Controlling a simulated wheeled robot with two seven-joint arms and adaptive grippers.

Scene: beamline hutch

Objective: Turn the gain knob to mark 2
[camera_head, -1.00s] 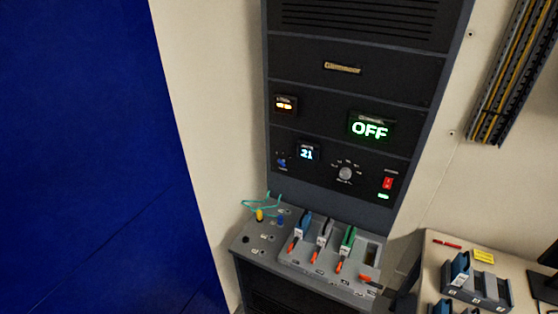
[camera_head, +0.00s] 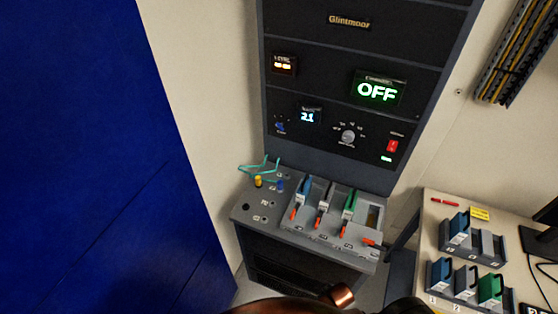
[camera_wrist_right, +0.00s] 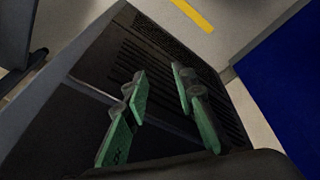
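A silver round knob (camera_head: 348,137) sits on the dark rack panel in the head view, with small marks around it that are too small to read. A smaller blue knob (camera_head: 280,127) is at the panel's left. I cannot tell from the lettering which is the gain knob. My right gripper (camera_wrist_right: 158,80) shows in the right wrist view, its green-padded fingers apart and nothing between them. It is in front of a dark vented surface, and neither knob shows in that view. My left gripper is in neither view.
An OFF display (camera_head: 378,91), a display reading 21 (camera_head: 310,116) and a red switch (camera_head: 392,146) are near the knobs. Below, a grey console (camera_head: 247,211) juts out with several coloured handles and cables. A bench (camera_head: 436,208) with holders stands at right, a blue wall (camera_head: 80,160) at left.

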